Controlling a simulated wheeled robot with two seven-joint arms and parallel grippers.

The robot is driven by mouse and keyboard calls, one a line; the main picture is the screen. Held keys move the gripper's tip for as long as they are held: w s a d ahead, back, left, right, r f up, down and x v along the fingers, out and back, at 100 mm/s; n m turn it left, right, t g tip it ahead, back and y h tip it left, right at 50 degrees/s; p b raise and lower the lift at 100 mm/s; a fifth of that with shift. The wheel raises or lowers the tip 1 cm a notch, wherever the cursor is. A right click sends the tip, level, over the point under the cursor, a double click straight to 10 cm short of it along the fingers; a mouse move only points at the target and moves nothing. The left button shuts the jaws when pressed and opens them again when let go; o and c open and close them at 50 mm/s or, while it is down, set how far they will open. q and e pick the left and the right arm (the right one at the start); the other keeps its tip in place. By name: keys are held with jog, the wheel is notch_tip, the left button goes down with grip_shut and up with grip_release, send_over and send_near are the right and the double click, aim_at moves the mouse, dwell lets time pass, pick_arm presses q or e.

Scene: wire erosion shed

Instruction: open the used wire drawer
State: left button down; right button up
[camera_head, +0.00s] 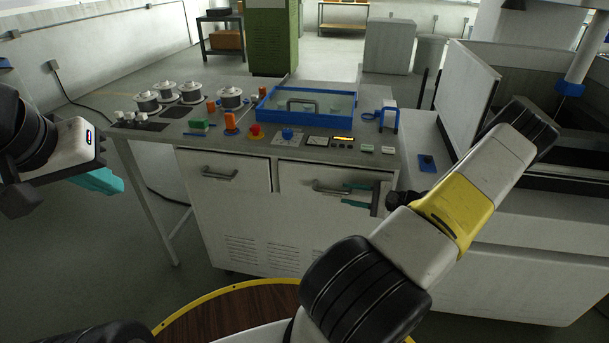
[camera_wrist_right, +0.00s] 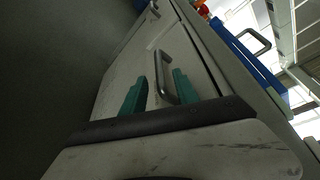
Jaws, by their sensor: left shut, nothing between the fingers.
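The pale cabinet under the worktop has two fronts with grey bar handles, and no readable label tells which is the used wire drawer. The left front (camera_head: 229,200) has its own handle (camera_head: 220,175); the right front (camera_head: 300,215) has another handle (camera_head: 328,189). Both fronts look closed. My right gripper (camera_head: 346,195) is open at the right handle. In the right wrist view, its teal fingers (camera_wrist_right: 160,78) stand on either side of the handle (camera_wrist_right: 163,62); contact is unclear. My left gripper (camera_head: 118,186) is shut and empty, left of the cabinet.
The worktop carries wire spools (camera_head: 191,92), a blue-framed tray (camera_head: 335,107) and a red knob (camera_head: 256,131). A large grey machine tank (camera_head: 500,270) stands close on the right. The floor left of the cabinet is open, apart from a slanted leg (camera_head: 150,205).

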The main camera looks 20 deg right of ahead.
aim_at(337, 191)
jog(key=x, duration=0.7)
jog(key=shift+a+f, duration=0.1)
jog(key=shift+a, duration=0.05)
grip_shut()
dwell(1.2)
